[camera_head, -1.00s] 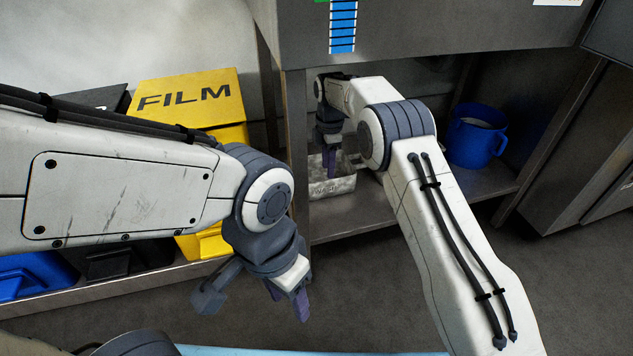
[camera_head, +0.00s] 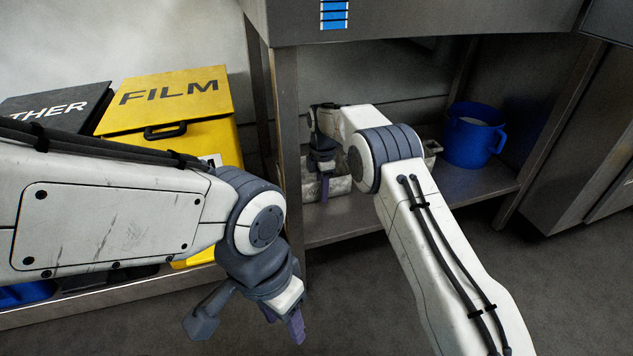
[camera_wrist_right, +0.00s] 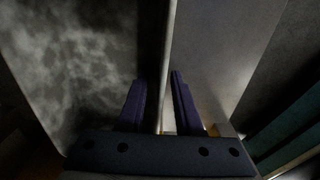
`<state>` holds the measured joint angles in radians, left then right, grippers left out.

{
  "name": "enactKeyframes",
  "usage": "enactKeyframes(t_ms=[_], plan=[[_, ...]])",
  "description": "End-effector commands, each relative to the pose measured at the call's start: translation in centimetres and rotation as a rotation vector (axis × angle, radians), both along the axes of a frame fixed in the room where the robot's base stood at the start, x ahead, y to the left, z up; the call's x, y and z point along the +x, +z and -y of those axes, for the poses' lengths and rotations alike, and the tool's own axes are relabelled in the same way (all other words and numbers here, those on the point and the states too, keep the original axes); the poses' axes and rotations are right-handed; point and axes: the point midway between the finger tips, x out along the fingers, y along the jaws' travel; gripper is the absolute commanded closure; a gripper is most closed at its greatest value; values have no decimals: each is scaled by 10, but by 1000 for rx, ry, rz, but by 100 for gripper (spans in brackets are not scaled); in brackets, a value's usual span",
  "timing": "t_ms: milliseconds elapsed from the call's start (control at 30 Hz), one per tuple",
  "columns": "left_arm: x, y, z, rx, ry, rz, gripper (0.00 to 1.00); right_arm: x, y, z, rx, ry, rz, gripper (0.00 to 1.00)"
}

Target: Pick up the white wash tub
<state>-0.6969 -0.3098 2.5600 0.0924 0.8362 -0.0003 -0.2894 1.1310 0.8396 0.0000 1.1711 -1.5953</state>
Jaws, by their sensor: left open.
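The white wash tub (camera_head: 338,187), stained grey, stands on the low steel shelf under the counter. My right arm hides its middle; a far end shows right of the arm. My right gripper (camera_head: 324,187) is at the tub's left part, pointing down. In the right wrist view its fingers (camera_wrist_right: 158,108) are apart, with a thin upright edge, seemingly the tub's wall (camera_wrist_right: 168,60), between them. Whether they touch it I cannot tell. My left gripper (camera_head: 284,320) is open and empty, in front of the shelf, away from the tub.
A blue bucket (camera_head: 470,140) stands on the shelf right of the tub. A yellow FILM bin (camera_head: 190,140) and a dark bin (camera_head: 60,108) stand at left. A steel post (camera_head: 287,140) rises left of the tub. The floor at right is clear.

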Motion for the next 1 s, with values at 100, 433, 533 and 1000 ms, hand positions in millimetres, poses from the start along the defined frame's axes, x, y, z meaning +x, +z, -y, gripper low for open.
enactKeyframes(t_ms=[100,433,533,1000], plan=[[0,0,0,0,0,0,50,0,0,0,0,0,0,100],[0,0,0,0,0,0,50,0,0,0,0,0,0,100],[0,0,0,0,0,0,50,0,0,0,0,0,1,100],[0,0,0,0,0,0,50,0,0,0,0,0,1,100]])
